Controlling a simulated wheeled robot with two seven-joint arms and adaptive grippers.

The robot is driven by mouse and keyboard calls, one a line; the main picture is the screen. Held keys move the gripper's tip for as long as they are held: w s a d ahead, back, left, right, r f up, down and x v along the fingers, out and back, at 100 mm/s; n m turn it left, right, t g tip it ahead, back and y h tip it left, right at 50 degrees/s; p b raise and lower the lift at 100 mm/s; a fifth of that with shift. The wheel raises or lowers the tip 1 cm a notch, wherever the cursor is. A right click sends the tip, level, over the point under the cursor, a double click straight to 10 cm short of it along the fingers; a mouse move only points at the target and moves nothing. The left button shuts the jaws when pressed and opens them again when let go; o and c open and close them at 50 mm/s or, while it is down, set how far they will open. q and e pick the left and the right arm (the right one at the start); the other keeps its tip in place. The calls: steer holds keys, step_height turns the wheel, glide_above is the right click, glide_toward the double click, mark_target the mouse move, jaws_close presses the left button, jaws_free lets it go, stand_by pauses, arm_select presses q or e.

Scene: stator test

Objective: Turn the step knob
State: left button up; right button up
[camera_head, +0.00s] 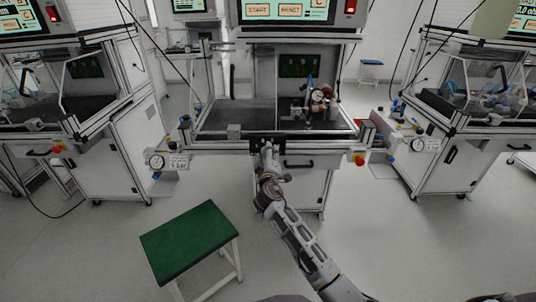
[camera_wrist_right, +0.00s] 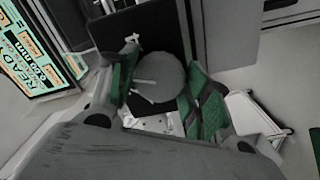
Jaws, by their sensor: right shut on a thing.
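The step knob (camera_wrist_right: 158,78) is a round grey disc on a dark panel, seen in the right wrist view. My right gripper (camera_wrist_right: 162,72) has its green-padded fingers on either side of the knob and is shut on it. In the head view my right gripper (camera_head: 267,147) is at the black panel on the front edge of the middle test station (camera_head: 220,140). The knob is hidden there behind the gripper, and its turn angle cannot be told. My left gripper is not in view.
A green-topped stool (camera_head: 190,240) stands on the floor at the left of my arm. Red knobs (camera_head: 359,159) and gauges (camera_head: 157,162) sit at the stations' front edges. A lit START/RESET screen (camera_head: 287,10) is above. The floor right of my arm is clear.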

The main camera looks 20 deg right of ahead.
steer(key=shift+a, duration=0.1)
steer(key=o, duration=1)
steer(key=shift+o, duration=0.2)
steer(key=shift+s, duration=0.15)
steer(key=v, duration=1.1)
steer(key=shift+s, duration=0.3)
steer(key=shift+a, duration=0.15)
